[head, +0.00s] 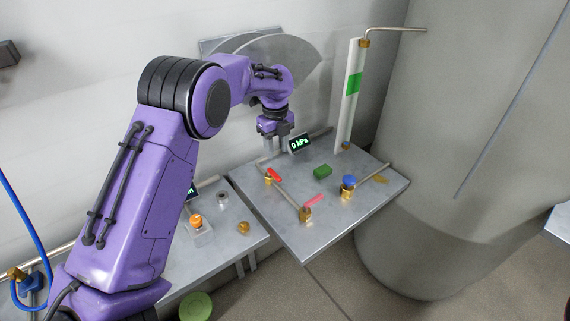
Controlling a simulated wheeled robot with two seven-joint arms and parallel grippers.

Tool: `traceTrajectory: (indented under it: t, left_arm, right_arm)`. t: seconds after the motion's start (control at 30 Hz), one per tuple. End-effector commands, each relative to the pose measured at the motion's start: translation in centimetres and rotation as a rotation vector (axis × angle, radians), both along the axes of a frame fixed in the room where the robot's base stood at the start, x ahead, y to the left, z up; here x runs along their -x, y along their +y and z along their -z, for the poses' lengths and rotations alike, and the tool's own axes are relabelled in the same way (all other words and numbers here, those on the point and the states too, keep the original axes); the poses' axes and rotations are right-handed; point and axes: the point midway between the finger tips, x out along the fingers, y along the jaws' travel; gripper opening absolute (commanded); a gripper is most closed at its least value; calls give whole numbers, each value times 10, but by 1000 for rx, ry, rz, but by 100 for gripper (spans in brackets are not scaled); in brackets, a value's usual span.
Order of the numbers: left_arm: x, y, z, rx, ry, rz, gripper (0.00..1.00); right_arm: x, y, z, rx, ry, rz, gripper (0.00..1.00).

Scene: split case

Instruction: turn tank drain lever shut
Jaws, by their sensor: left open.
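The large grey tank (440,120) stands at the right. On the metal shelf (300,235) before it are pipes with brass fittings. A red lever (275,174) sits on a brass valve at the left end of one pipe. A pink-red lever (314,199) sits on the brass valve (306,214) near the front edge. I cannot tell which one is the tank drain lever. My left gripper (274,146) is open, pointing down at the back left of the shelf, above and apart from the red lever. My right gripper is not in view.
A blue knob (348,181) on brass and a green block (322,172) are on the shelf. A white sight panel (350,95) with a green band stands behind. A lower-left shelf (225,250) holds an orange-capped part (196,221).

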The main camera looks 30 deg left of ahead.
Motion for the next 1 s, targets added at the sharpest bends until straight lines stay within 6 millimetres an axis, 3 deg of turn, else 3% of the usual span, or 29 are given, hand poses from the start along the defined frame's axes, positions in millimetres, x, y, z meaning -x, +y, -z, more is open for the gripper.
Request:
traceTrajectory:
  t: [0.17,0.6,0.97,1.0]
  left_arm:
    - [0,-1,10,1,4,1,43]
    - [1,-1,95,-1,3,2,43]
    - [1,0,106,0,0,0,43]
    - [1,0,106,0,0,0,30]
  right_arm:
    - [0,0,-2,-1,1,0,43]
    - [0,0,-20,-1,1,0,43]
    - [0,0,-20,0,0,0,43]
    - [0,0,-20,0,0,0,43]
